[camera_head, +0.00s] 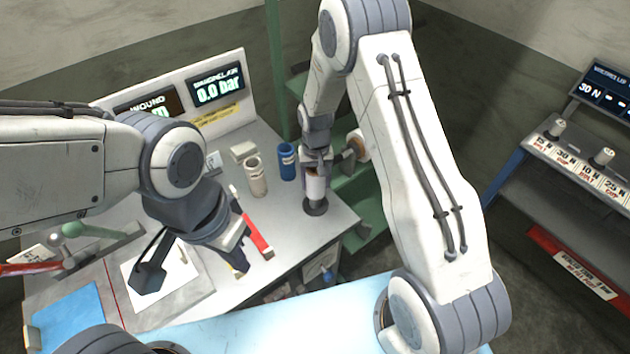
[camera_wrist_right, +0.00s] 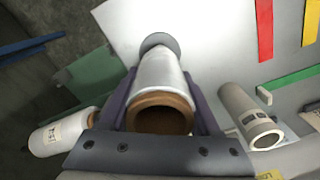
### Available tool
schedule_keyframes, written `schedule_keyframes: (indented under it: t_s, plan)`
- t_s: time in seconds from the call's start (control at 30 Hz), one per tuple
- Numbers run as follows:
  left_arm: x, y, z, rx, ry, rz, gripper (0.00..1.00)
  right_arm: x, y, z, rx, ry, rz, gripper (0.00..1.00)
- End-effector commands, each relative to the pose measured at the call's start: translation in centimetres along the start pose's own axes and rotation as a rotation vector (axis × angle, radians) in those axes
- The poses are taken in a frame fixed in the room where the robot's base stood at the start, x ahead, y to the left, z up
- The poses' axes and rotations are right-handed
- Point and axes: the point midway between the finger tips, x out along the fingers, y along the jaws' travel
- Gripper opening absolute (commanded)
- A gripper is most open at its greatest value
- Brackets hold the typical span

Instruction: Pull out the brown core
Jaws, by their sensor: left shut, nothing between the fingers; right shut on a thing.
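A white film roll (camera_head: 315,188) with a brown core (camera_wrist_right: 160,114) stands upright on a round dark grey base (camera_head: 316,207) near the bench's right edge. The core's open end shows as a brown ring facing the right wrist camera. My right gripper (camera_head: 317,167) comes from above and is shut on the roll's upper part, with one finger on each side in the right wrist view (camera_wrist_right: 162,92). My left gripper (camera_head: 242,266) is shut and empty, above the bench's front, left of the roll.
A blue cup (camera_head: 287,162) and a beige cup (camera_head: 257,176) stand left of the roll. A red strip (camera_head: 259,238) lies beside my left gripper. Another roll (camera_wrist_right: 62,132) sits off the bench edge by a green frame (camera_head: 362,195). A display panel (camera_head: 216,90) backs the bench.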

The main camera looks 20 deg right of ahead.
Motion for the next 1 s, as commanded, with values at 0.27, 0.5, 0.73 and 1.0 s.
schedule_keyframes:
  t_s: [0.27, 0.5, 0.73, 1.0]
  plan:
    - [-1.0, 0.1, -0.1, 0.002, 0.000, 0.000, 0.00, -1.3, 0.0, 0.0, 0.000, 0.000, 0.000, 0.09]
    - [-1.7, 0.1, -0.1, 0.002, 0.000, 0.000, 0.00, -2.3, 0.0, 0.0, 0.000, 0.001, 0.000, 0.09]
    - [-2.3, 0.2, -0.1, 0.002, 0.000, 0.000, 0.00, -3.2, 0.0, 0.0, 0.000, 0.001, 0.000, 0.09]
    - [-3.1, 0.2, -0.2, 0.002, 0.000, 0.000, 0.00, -4.3, 0.0, 0.0, 0.000, 0.001, 0.000, 0.09]
